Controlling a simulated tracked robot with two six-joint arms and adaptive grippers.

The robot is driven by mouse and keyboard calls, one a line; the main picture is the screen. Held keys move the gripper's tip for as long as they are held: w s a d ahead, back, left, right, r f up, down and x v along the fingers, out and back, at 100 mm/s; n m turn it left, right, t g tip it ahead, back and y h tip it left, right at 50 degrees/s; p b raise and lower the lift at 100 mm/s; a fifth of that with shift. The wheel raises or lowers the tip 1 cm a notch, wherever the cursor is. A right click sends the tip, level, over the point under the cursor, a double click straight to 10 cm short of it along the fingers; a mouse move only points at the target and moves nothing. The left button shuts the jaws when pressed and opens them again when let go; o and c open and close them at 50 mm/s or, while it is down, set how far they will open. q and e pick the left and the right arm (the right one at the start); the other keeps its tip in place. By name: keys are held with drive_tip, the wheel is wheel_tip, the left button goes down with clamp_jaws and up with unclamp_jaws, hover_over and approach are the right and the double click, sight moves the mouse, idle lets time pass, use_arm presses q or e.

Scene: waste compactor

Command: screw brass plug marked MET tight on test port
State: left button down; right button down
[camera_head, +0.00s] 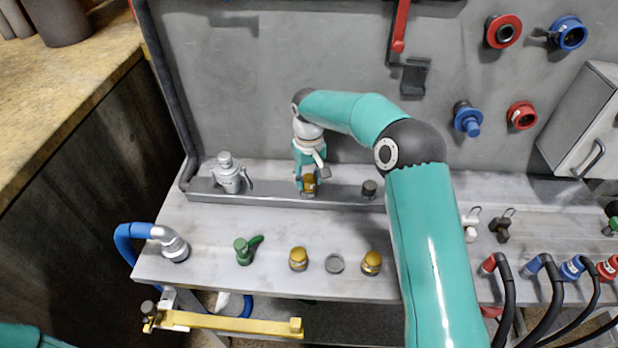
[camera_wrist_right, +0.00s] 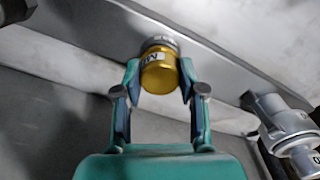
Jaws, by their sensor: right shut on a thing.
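My right gripper (camera_head: 309,183) is at the grey rail (camera_head: 270,193) along the back of the bench. It is shut on a brass plug (camera_head: 310,184), with one finger on each side. In the right wrist view the brass plug (camera_wrist_right: 159,72) carries a white label with dark letters, only partly legible. The plug meets a grey collar, the test port (camera_wrist_right: 160,42), on the rail, and looks in line with it. I cannot tell how far the thread is engaged. The right fingers (camera_wrist_right: 160,84) hide the plug's sides. My left gripper is out of view.
A silver fitting (camera_head: 228,174) stands left on the rail, a dark cap (camera_head: 369,188) to the right. Along the front sit a green valve (camera_head: 244,252), two other brass plugs (camera_head: 298,259) (camera_head: 371,263) and a grey ring (camera_head: 334,264). A blue hose (camera_head: 130,240) is at left.

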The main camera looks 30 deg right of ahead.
drive_tip(key=shift+m+b, duration=0.3)
drive_tip(key=shift+m, duration=2.1)
drive_tip(key=c, duration=0.6)
unclamp_jaws()
drive_tip(key=shift+c, duration=0.4)
